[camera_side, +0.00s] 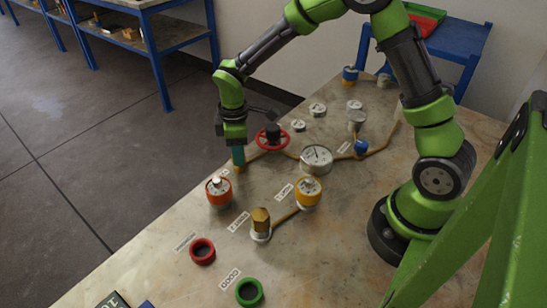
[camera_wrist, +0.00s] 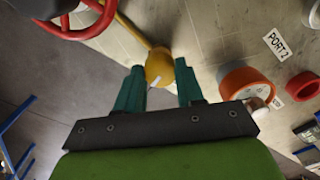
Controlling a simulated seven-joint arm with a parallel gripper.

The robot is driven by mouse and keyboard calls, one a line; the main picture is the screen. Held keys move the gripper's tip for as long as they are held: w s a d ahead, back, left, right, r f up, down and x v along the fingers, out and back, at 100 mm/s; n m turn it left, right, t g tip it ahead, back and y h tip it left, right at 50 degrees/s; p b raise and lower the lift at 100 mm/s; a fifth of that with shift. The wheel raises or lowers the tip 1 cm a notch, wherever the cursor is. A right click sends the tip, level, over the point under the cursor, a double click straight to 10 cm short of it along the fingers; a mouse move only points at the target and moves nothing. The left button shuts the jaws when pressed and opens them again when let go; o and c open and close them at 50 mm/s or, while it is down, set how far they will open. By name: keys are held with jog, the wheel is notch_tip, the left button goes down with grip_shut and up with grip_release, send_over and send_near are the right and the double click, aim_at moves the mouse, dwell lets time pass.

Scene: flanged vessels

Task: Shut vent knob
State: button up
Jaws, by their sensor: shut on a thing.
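A yellow knob (camera_wrist: 159,66) with a white pointer mark shows between my teal fingertips in the wrist view, at the end of a tan pipe. My gripper (camera_wrist: 160,72) is shut on it, one finger on each side. In the side view my gripper (camera_side: 238,157) points down at the left edge of the bench, and its fingers hide most of the knob. Which way the pointer is set relative to the pipe is hard to tell.
A red handwheel (camera_side: 272,138) stands close to the right of my gripper, and a red-orange gauge-topped vessel (camera_side: 219,191) in front. A yellow one (camera_side: 308,192), a pressure gauge (camera_side: 316,157), a brass fitting (camera_side: 261,222) and red (camera_side: 202,251) and green (camera_side: 249,291) rings are also on the bench.

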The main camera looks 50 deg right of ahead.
jog(key=o, duration=1)
jog(key=shift+o, duration=0.2)
jog(key=shift+r, duration=0.1)
notch_tip(320, 180, up, 17)
